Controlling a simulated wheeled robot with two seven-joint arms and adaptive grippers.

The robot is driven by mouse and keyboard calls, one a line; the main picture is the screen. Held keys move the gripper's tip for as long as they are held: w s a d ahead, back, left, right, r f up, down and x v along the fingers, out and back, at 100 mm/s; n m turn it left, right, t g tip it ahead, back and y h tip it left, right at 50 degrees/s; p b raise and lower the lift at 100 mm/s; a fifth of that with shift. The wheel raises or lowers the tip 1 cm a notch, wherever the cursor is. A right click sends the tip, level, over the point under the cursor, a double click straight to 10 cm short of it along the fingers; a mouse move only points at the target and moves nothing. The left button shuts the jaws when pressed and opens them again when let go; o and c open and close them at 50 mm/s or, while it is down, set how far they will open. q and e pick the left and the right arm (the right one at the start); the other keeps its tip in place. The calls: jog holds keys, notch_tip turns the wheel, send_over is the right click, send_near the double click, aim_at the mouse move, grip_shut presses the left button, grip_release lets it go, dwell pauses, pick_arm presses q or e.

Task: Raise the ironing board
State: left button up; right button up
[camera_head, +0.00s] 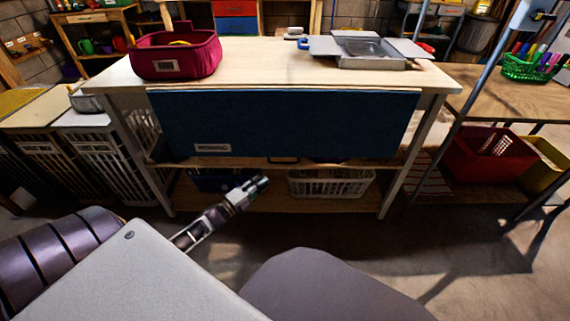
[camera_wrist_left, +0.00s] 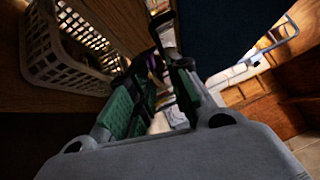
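The ironing board (camera_head: 290,125) is a dark blue panel with a small white label. It hangs down flat along the front of the wooden worktable (camera_head: 265,63). A dark handle (camera_head: 283,160) shows at its lower edge. In the left wrist view the blue panel (camera_wrist_left: 230,30) fills the upper right. My left gripper (camera_head: 255,186) is below and in front of the panel's lower edge, apart from it. In the left wrist view its green-padded fingers (camera_wrist_left: 160,75) stand apart with nothing held between them. My right gripper is not in view.
A maroon fabric basket (camera_head: 177,56) and a grey metal tray (camera_head: 368,52) stand on the worktable. A white basket (camera_head: 330,184) sits on the shelf below, also in the left wrist view (camera_wrist_left: 65,50). A red bin (camera_head: 488,155) is at right. Floor in front is clear.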

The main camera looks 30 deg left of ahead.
aim_at(285, 163)
pick_arm(q)
jog(key=shift+b+x, duration=2.4)
jog(key=shift+x, duration=4.35)
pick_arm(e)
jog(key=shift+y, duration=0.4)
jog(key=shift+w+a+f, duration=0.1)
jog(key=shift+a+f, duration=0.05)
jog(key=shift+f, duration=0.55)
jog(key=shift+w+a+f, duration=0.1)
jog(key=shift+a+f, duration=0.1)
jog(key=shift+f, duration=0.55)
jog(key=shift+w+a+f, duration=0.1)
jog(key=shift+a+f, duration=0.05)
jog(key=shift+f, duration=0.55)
pick_arm(q)
grip_shut()
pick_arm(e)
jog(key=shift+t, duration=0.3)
pick_arm(q)
jog(key=shift+f, duration=0.1)
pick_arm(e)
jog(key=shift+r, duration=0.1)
